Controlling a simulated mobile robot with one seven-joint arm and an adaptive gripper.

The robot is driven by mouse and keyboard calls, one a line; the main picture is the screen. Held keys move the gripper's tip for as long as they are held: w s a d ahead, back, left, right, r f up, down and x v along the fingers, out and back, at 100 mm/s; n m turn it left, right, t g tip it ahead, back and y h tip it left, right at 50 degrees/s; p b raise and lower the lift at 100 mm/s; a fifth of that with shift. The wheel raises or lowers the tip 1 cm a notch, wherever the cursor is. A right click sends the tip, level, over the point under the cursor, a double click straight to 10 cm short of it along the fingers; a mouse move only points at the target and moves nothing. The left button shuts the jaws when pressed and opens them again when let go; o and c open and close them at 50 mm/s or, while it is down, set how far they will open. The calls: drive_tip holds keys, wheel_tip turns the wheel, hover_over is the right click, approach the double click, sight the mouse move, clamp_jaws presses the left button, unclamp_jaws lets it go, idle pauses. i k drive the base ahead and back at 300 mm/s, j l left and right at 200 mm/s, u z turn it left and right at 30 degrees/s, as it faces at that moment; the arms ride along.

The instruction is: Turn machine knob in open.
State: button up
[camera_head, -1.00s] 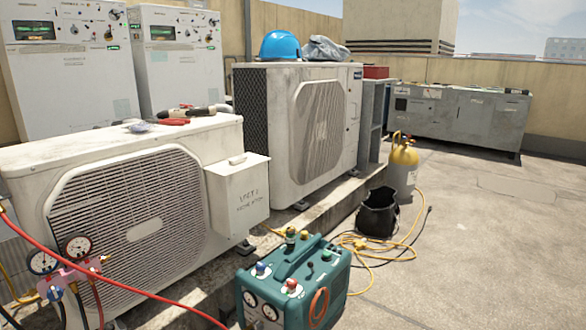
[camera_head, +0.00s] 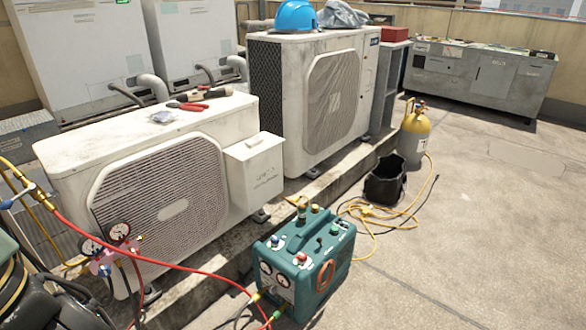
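A teal machine (camera_head: 318,262) stands on the rooftop floor in the lower middle. It has two round gauges on its front and several coloured knobs on top. I see a blue knob (camera_head: 274,243), a red knob (camera_head: 300,257) and a green knob (camera_head: 334,229), plus yellowish fittings at its back. The picture is too small to tell how any knob is turned. A red hose runs towards the machine's front from the manifold gauges (camera_head: 105,240) on the left. I cannot make out my gripper in the view.
White condensers (camera_head: 275,162) stand on a low ledge behind the machine. Dark equipment (camera_head: 50,303) fills the lower left corner. Open floor (camera_head: 490,255) is at right.

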sight(276, 239)
drive_tip(key=i+l, duration=0.3)
drive_tip(key=i, duration=0.2)
drive_tip(key=i+l, duration=0.25)
drive_tip(key=i, duration=0.2)
drive_tip(key=u, duration=0.05)
